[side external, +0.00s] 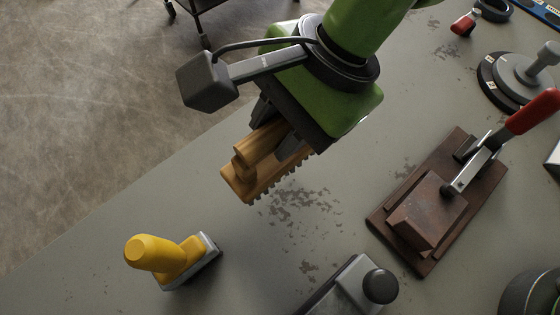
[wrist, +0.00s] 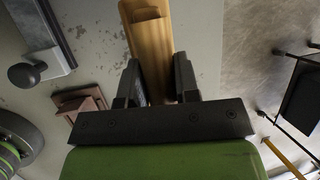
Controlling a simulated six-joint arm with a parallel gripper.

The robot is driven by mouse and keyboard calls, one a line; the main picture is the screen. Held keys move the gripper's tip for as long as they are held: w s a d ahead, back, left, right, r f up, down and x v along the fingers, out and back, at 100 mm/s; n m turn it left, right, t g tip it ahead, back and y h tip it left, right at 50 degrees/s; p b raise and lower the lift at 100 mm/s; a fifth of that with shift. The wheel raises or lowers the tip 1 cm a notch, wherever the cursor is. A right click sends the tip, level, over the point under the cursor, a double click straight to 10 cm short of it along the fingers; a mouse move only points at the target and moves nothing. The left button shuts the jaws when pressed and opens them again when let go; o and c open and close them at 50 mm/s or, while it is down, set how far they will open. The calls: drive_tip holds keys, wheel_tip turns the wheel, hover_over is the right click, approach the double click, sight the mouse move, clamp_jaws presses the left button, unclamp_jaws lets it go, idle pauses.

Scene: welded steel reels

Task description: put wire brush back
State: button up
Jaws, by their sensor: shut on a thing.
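The wire brush (side external: 253,176) has a wooden body and handle, with a row of dark bristle tufts along its lower edge. My gripper (side external: 283,140) is shut on it and holds it above the grey table, with the bristles facing down. In the wrist view, the wooden brush (wrist: 152,42) lies between the two dark fingers of my gripper (wrist: 157,82) and reaches out beyond them.
A yellow-handled tool (side external: 165,258) stands on the table (side external: 110,240) at lower left. A brown fixture with a red-handled clamp (side external: 437,200) is at right. A grey block with a black knob (side external: 350,290) is at the bottom. Dark scuffed patches mark the table below the brush.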

wheel_tip(320, 180, down, 7)
drive_tip(key=shift+f, duration=0.15)
idle(0.4)
drive_tip(key=shift+f, duration=0.15)
drive_tip(key=o, duration=1)
drive_tip(key=shift+c, duration=0.2)
drive_tip(key=v, duration=1.2)
